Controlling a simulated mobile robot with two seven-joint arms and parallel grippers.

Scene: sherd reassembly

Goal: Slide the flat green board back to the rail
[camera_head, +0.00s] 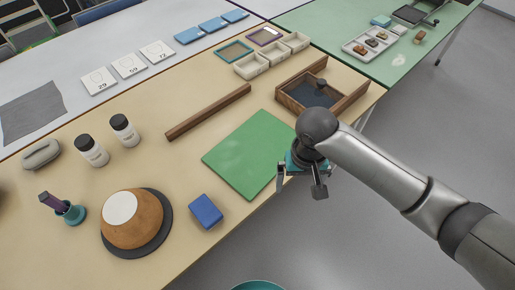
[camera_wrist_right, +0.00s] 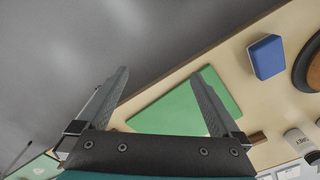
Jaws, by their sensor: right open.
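The flat green board (camera_head: 248,152) lies on the beige table near its front edge. The rail, a long brown wooden bar (camera_head: 208,112), lies behind it, with a strip of bare table between them. My right gripper (camera_head: 300,184) is open and empty at the board's right side, by the table's front edge. The arm hides part of the board's right side. In the right wrist view the fingers (camera_wrist_right: 160,80) stand wide apart, with the green board (camera_wrist_right: 178,108) beyond and partly behind them. My left gripper is not in view.
A blue block (camera_head: 206,211) and an orange-brown bowl-like piece (camera_head: 146,228) on a dark disc stand left of the board. A wooden box (camera_head: 350,104) with dark contents is close to its right. Two white jars (camera_head: 94,153) stand left of the rail.

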